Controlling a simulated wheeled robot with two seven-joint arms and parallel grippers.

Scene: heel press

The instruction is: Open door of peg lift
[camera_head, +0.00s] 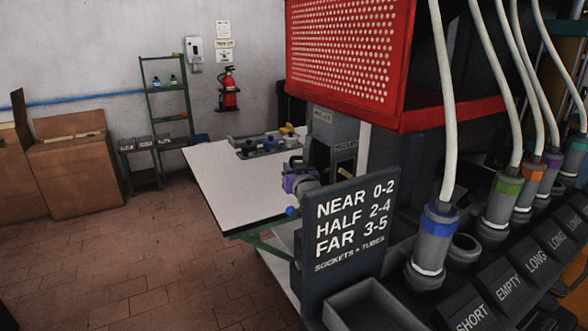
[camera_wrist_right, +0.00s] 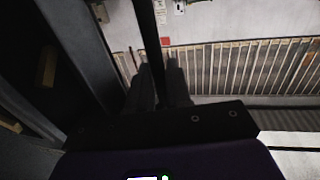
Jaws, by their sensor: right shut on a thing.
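A dark grey cabinet (camera_head: 322,137) with small labels stands on the white table, below the red perforated housing. The labels are too small to read surely, so I cannot tell if it is the peg lift. My right gripper (camera_head: 297,163), with a purple body, is at the cabinet's left front. In the wrist view my right gripper (camera_wrist_right: 158,66) has its two fingers closed on a dark upright bar (camera_wrist_right: 148,30), which looks like a handle or door edge. How far any door stands open is hidden. My left gripper is not in view.
A black sign (camera_head: 350,235) reading NEAR, HALF, FAR stands in front. Several white tubes with coloured collars rise at the right, by an open dark bin (camera_head: 372,306). The white table (camera_head: 222,178) holds small items at its back. Brick floor at left is free.

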